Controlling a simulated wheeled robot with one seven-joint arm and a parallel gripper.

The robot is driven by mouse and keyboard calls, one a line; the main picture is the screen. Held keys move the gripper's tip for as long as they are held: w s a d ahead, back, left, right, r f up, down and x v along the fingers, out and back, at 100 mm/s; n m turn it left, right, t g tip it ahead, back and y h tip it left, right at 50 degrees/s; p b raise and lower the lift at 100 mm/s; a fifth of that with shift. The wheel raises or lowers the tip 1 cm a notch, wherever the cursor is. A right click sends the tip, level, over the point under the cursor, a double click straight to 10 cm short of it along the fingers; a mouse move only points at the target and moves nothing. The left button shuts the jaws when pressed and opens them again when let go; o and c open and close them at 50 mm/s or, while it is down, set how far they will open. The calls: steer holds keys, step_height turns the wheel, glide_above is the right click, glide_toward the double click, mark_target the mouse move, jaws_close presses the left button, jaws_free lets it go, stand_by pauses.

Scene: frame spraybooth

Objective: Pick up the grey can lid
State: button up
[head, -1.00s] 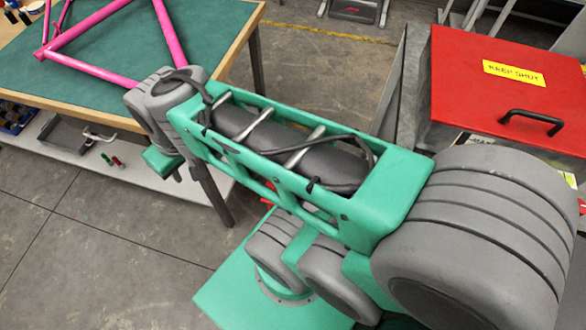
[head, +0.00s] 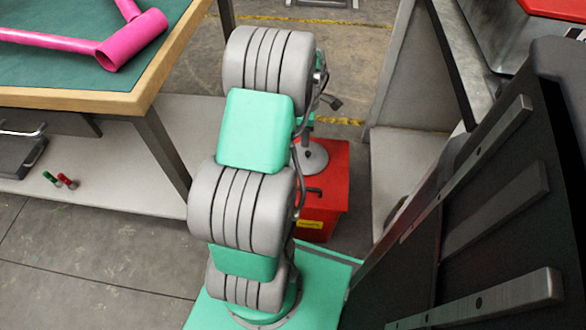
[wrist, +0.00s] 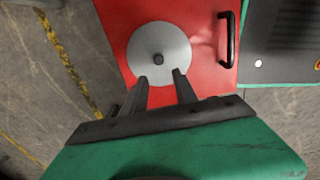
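The grey can lid (wrist: 150,38) is a round pale disc with a small dark knob at its centre. It lies on a red box top (wrist: 205,75) in the wrist view. In the head view the lid (head: 314,158) shows partly behind my arm, on the red box (head: 336,185). My gripper (wrist: 161,77) is open, with its two dark fingers apart and nothing between them. In the picture its fingertips overlap the near edge of the lid, short of the knob. I cannot tell the height gap. My arm hides most of my gripper in the head view.
The red box has a dark handle (wrist: 229,40) right of the lid. A green-topped bench (head: 60,75) with a pink frame (head: 130,40) stands at left. Small green and red items (head: 62,180) lie on its lower shelf. A grey panel (head: 408,75) stands to the right.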

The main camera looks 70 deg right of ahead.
mark_target(308, 152)
steer(key=f+b, duration=0.1)
steer(key=f, duration=0.2)
steer(key=f+b, duration=0.1)
steer(key=f, duration=0.2)
steer(key=s+f+b, duration=0.1)
steer(key=f, duration=0.2)
steer(key=shift+d, duration=0.1)
steer(key=shift+r, duration=0.15)
steer(key=shift+c, duration=0.4)
jaws_close()
